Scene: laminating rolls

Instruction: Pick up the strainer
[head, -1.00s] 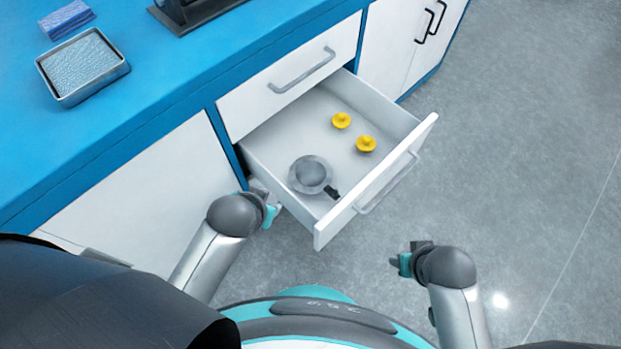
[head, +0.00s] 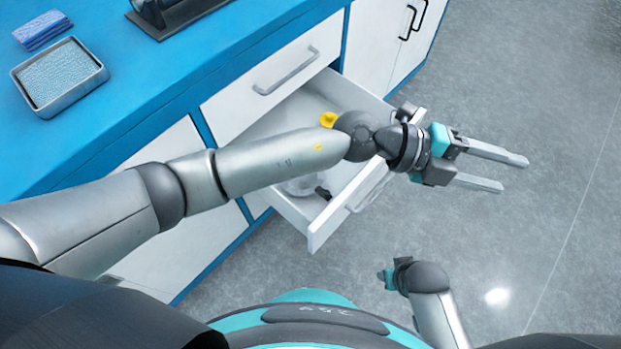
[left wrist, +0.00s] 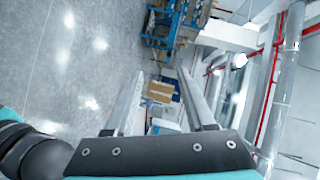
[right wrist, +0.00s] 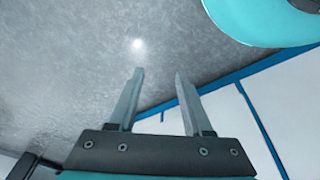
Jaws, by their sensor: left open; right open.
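The strainer (head: 299,186) lies in the open drawer (head: 325,222), near its front corner. My left forearm crosses above it in the head view and hides most of it; part of its grey bowl and its dark handle show. My left gripper (head: 514,174) is open and empty, stretched past the drawer front over the floor, well to the right of the strainer. In the left wrist view it points across the room. My right gripper (right wrist: 159,73) is open and empty, over the floor in front of the drawer.
A yellow piece (head: 329,119) shows in the drawer beside my left arm. Above the drawer, the blue counter (head: 110,110) holds a metal tray (head: 50,104), a blue sponge-like block (head: 42,29) and a dark stand (head: 180,15). The floor to the right is clear.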

